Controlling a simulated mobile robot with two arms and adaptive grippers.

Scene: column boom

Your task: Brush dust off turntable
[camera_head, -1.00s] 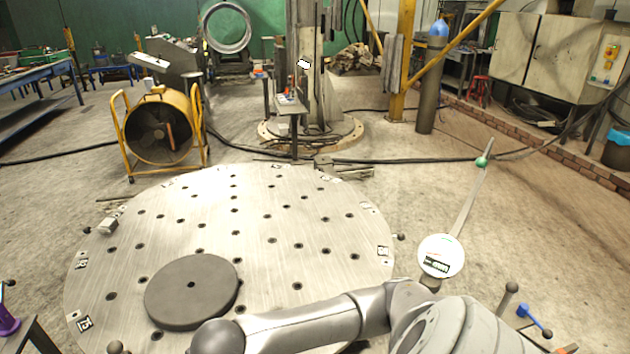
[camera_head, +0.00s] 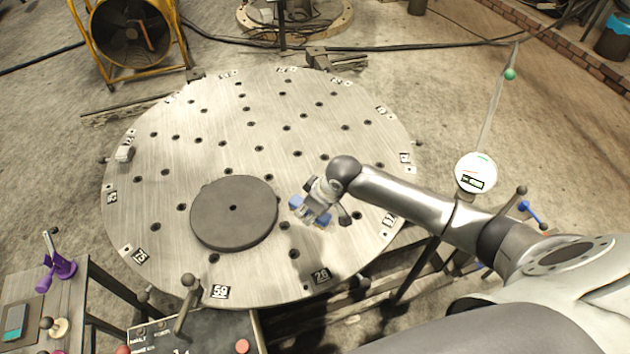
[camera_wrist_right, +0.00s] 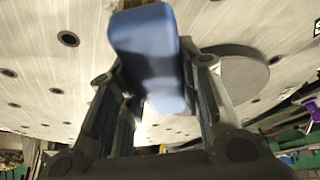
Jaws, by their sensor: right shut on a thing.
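The turntable (camera_head: 270,140) is a large round metal plate with rows of holes and number tags near its rim. A dark grey disc (camera_head: 220,225) lies on it, left of my right gripper. My right gripper (camera_head: 312,207) is over the turntable's right front part, shut on a blue object (camera_head: 297,203), probably the brush. In the right wrist view, the blue block (camera_wrist_right: 145,45) sits between the fingers of the right gripper (camera_wrist_right: 150,75). Its bristles cannot be made out, nor whether it touches the plate. No dust stands out clearly. My left gripper is not in view.
A control box (camera_head: 200,335) with levers stands at the turntable's front edge. A bench (camera_head: 70,300) with purple items is at the lower left. A round white gauge (camera_head: 475,172) stands to the right. A yellow-framed fan (camera_head: 130,30) is behind at the left.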

